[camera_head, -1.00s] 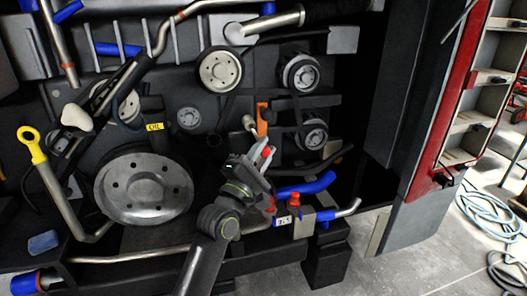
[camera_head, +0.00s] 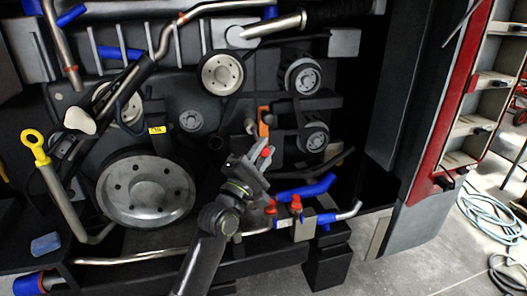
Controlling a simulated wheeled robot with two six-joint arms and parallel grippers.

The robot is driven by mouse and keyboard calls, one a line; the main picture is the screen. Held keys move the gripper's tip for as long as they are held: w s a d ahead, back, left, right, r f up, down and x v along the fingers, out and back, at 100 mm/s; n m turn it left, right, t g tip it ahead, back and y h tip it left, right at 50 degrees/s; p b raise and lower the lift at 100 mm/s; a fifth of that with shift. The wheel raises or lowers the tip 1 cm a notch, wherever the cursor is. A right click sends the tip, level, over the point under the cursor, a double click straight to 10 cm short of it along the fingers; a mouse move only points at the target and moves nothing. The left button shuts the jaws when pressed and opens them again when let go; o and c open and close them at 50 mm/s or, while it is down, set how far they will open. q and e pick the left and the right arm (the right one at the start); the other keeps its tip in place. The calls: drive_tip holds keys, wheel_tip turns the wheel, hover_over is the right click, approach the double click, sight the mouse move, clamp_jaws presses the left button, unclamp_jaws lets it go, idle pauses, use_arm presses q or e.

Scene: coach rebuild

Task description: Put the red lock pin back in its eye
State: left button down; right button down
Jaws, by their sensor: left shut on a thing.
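My left gripper (camera_head: 256,163) is in front of the engine, its dark arm rising from the bottom centre. It is shut on a small red piece (camera_head: 266,152) that shows at its fingertips and looks like the red lock pin. Most of the piece is hidden by the fingers. Just below and right, another red part (camera_head: 270,207) and a red knob (camera_head: 296,202) sit by a grey block. I cannot tell the eye apart from the parts around it. My right gripper is not in view.
An orange bracket (camera_head: 263,121) stands just above the gripper. Blue hoses (camera_head: 308,189) lie to its right, and a large grey pulley (camera_head: 146,190) to its left. A yellow-ringed dipstick (camera_head: 36,147) is at far left. The floor at lower right is open, with a coiled hose (camera_head: 486,225).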

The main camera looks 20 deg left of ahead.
sight(257, 139)
use_arm(q)
drive_tip(key=shift+w+a, duration=0.1)
idle(0.4)
drive_tip(key=shift+w+a, duration=0.2)
drive_tip(key=shift+w, duration=0.15)
drive_tip(key=shift+w+a, duration=0.1)
drive_tip(key=shift+w, duration=0.05)
idle(0.3)
drive_tip(key=shift+w+a, duration=0.65)
drive_tip(key=shift+w, duration=0.3)
drive_tip(key=shift+w+a+b, duration=0.55)
drive_tip(key=shift+w, duration=0.25)
